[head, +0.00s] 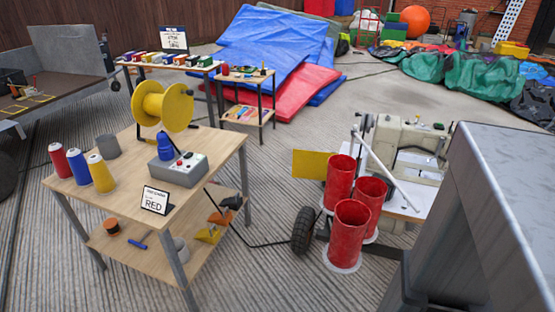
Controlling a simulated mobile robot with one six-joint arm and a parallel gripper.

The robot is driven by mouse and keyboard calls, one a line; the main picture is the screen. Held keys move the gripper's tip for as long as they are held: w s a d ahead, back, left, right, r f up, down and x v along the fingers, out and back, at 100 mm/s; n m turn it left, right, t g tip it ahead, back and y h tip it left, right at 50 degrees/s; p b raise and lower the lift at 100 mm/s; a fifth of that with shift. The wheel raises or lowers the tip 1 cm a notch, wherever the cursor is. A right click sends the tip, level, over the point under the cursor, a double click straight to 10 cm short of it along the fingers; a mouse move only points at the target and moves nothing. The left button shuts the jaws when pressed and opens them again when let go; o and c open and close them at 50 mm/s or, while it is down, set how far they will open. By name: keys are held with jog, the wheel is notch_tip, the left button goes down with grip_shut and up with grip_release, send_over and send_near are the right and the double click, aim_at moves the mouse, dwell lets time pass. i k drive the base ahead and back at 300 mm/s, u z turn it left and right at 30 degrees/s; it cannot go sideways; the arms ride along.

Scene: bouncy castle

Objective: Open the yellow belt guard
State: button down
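A flat yellow panel (311,164), which looks like the belt guard, stands upright at the left side of a sewing machine table (403,206). Its right end is partly hidden behind red cylinders (352,235). I cannot make out a hinge, a handle or whether it is open or closed. A cream sewing machine (410,140) stands on the table behind the cylinders. My gripper is not in view.
A wooden table (120,190) at left holds thread cones, a yellow spool (162,105), a grey control box (178,168) and a sign reading RED. A black wheel (303,230) is below the panel. A cable crosses the floor. Ribbed floor beyond the panel is clear.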

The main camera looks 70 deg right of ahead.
aim_at(306, 164)
jog(key=u, duration=0.6)
jog(key=k, duration=1.35)
jog(key=z, duration=1.55)
jog(key=i, duration=0.7)
jog(key=u, duration=0.25)
